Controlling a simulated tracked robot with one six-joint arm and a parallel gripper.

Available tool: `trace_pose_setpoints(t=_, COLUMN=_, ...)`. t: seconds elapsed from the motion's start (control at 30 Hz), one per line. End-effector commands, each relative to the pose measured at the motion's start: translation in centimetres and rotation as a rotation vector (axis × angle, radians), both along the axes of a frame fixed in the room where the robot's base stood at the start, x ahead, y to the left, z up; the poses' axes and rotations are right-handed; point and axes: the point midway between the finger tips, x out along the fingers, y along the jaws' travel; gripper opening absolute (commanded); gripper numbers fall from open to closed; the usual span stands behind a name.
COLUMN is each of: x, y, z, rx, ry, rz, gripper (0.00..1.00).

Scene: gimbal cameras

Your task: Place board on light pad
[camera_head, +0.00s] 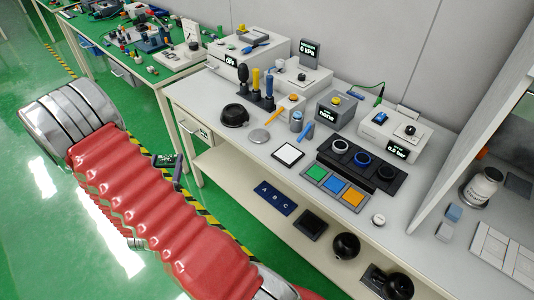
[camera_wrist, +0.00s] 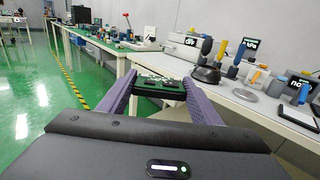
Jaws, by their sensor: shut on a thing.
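My gripper (camera_wrist: 159,84) is shut on a small dark board (camera_wrist: 160,90) with green and pale parts on its top. The board lies across between the two purple fingers and is held in the air. In the head view the board (camera_head: 167,161) shows past my red-sleeved arm, over the floor left of the workbench. The light pad (camera_head: 288,155), a white square with a black border, lies flat on the workbench, right of my gripper and apart from it. It also shows at the right of the wrist view (camera_wrist: 298,113).
The workbench (camera_head: 222,101) has a lower shelf. A black round dish (camera_head: 234,115) and a grey disc (camera_head: 259,136) lie left of the pad. A coloured tile tray (camera_head: 334,187) and a black holder with rings (camera_head: 361,160) are right of it. Upright-handled tools (camera_head: 256,84) stand behind.

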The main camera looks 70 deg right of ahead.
Motion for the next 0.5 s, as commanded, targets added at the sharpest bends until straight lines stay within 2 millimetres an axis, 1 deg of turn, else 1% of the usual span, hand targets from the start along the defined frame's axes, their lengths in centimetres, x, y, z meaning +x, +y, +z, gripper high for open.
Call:
trace_pose_setpoints(t=0.03, x=-1.1, y=-1.7, z=0.3, rx=-0.001, ry=-0.002, rz=-0.039, gripper=0.36)
trace_pose_setpoints(t=0.2, x=-5.0, y=-6.4, z=1.0, rx=-0.001, ry=-0.001, rz=-0.158, gripper=0.36)
trace_pose_setpoints(t=0.37, x=-9.0, y=-10.3, z=1.5, rx=0.0, ry=-0.001, rz=-0.269, gripper=0.36)
trace_pose_setpoints(t=0.5, x=-13.0, y=-13.5, z=2.1, rx=0.0, ry=-0.001, rz=-0.367, gripper=0.36)
